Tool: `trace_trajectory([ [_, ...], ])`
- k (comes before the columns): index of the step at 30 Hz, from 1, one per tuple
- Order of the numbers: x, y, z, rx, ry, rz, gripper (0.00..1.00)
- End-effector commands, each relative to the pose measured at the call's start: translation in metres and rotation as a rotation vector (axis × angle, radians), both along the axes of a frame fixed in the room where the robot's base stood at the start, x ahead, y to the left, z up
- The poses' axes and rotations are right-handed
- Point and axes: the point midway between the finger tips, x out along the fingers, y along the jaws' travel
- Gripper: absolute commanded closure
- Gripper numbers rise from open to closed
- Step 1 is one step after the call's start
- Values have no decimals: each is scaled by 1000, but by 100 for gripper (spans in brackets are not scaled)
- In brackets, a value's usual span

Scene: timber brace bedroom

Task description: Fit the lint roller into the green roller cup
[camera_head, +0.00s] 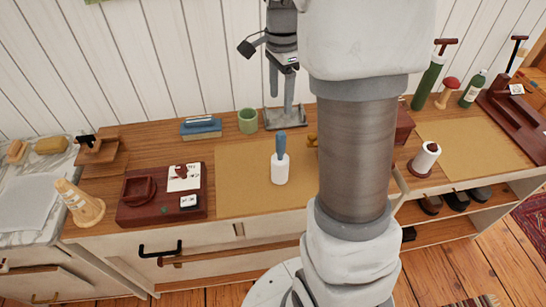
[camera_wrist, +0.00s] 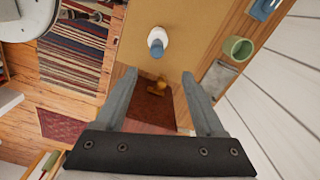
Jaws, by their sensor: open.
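The lint roller (camera_head: 280,168), a white roll with a blue handle, stands upright on the tan mat, handle up. In the wrist view the lint roller (camera_wrist: 157,42) is seen from above, beyond my fingertips. The green roller cup (camera_head: 248,121) stands at the back of the counter, left of my gripper, and looks empty in the wrist view (camera_wrist: 237,48). My gripper (camera_head: 281,90) is open and empty, pointing down, above and behind the lint roller. Its two fingers (camera_wrist: 160,74) are spread apart in the wrist view, touching nothing.
A grey metal tray (camera_head: 285,117) lies beneath my gripper, right of the cup. A blue box (camera_head: 200,128) sits left of the cup. A dark red tray (camera_head: 135,210) lies left of the tan mat (camera_head: 235,190). A white roll (camera_head: 426,159) stands at right. Much of the mat is bare.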

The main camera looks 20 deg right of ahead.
Motion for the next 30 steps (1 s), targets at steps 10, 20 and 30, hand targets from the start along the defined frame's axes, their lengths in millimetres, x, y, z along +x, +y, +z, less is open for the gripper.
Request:
trace_trajectory([
  [10,-2,0,-67,1,6,-2,29],
  [20,-1,0,-117,1,2,-1,29],
  [30,-8,2,-155,1,4,0,29],
])
